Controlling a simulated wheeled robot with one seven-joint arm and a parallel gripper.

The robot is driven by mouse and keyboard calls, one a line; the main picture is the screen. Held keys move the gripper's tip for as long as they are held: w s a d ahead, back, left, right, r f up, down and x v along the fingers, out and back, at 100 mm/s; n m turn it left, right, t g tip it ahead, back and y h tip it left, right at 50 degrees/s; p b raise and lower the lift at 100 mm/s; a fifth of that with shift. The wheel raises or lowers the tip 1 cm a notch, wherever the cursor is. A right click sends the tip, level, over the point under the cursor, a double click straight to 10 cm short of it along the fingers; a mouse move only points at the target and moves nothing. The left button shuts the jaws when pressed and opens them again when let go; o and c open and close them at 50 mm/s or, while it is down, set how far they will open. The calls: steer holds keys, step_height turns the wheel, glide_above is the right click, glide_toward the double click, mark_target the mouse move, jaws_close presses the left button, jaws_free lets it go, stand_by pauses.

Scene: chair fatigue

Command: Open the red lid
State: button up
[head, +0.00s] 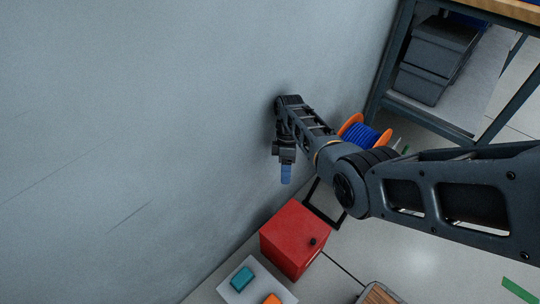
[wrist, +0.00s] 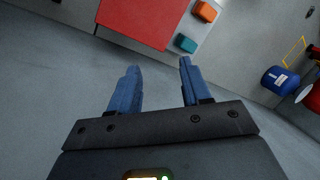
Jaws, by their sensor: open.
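The red box (head: 290,232) stands below my gripper in the head view, near the grey wall. A small black knob (head: 313,241) is on it near its right side. I cannot tell where the lid's edge runs. In the wrist view a flat red face of the box (wrist: 148,18) shows at the top, ahead of the fingertips, and no knob is visible there. My gripper (wrist: 158,67) is open with its two blue fingers apart and nothing between them. It also shows in the head view (head: 286,181), above and apart from the box.
A teal block (head: 242,278) and an orange block (head: 272,299) are on a pale tray (head: 246,294) beside the box. A blue cable spool (head: 365,134) stands behind my arm. A dark-framed bench (head: 390,60) is at upper right. A blue drum (wrist: 280,80) shows in the wrist view.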

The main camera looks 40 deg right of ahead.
steer(key=s+a+f+m+t+h, duration=0.3)
steer(key=s+a+f+t, duration=0.2)
steer(key=s+a+f, duration=0.6)
steer(key=s+a+r+m+t+h, duration=0.1)
steer(key=s+a+r+t, duration=0.15)
steer(key=s, duration=0.35)
steer(key=s+a+r+m+t, duration=0.1)
steer(key=s+a+r+t, duration=0.15)
steer(key=s, duration=0.25)
steer(key=s+a+r+m+t, duration=0.1)
steer(key=s+a+r+t, duration=0.3)
steer(key=r, duration=0.7)
steer(key=s+d+r+m+t, duration=0.1)
steer(key=s+r, duration=0.4)
steer(key=r, duration=0.6)
steer(key=s+a+r+m+t, duration=0.25)
steer(key=s+r, duration=0.25)
steer(key=r, duration=0.6)
step_height(320, 180, up, 14)
steer(key=p, duration=1.3)
steer(key=shift+d+r+n+y, duration=0.15)
steer(key=shift+d+n+y, duration=0.1)
steer(key=shift+n+y, duration=0.2)
